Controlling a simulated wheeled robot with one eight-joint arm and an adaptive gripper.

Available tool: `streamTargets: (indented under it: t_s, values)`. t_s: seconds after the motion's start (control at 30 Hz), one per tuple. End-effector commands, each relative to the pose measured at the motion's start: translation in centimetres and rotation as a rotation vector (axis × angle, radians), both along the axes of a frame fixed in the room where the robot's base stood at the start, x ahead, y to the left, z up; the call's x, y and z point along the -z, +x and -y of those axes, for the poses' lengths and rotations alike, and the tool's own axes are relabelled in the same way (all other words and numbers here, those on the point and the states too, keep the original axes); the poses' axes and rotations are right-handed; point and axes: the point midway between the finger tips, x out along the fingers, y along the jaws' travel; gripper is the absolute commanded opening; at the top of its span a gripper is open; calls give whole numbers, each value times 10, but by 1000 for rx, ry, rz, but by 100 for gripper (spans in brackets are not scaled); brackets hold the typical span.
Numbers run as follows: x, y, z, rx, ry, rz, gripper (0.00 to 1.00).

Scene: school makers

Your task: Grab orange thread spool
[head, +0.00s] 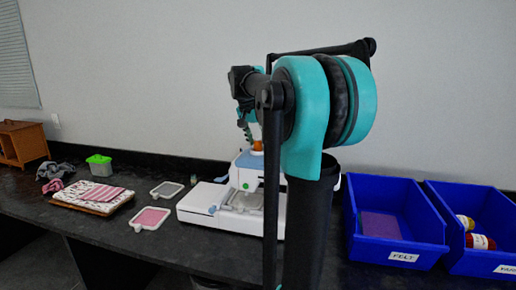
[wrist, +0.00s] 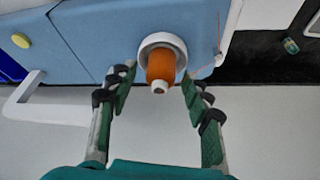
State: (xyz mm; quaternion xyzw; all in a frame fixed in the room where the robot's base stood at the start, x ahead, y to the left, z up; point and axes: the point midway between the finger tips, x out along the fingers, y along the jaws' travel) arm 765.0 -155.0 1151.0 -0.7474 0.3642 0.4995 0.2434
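The orange thread spool (wrist: 161,68) sits on a white round holder on the blue-and-white embroidery machine (wrist: 85,35). In the head view the spool (head: 257,146) shows as a small orange spot on top of the machine (head: 245,172). My gripper (wrist: 156,76) is open in the wrist view, with one green finger on each side of the spool. Gaps show between the fingers and the spool. In the head view my gripper (head: 246,132) is just above the spool, partly hidden by my arm.
Blue bins stand at the right; one (head: 378,245) is labelled FELT, and the other (head: 462,258) holds yarn. The wall is close behind.

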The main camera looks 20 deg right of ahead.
Motion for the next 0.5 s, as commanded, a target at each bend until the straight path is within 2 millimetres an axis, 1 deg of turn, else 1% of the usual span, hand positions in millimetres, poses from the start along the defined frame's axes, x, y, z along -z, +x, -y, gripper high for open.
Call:
streamTargets:
  t_s: [0.03,0.3,0.5]
  values:
    - [0,0,0,0,0,0,40]
    - [0,0,0,0,0,0,6]
    - [0,0,0,0,0,0,5]
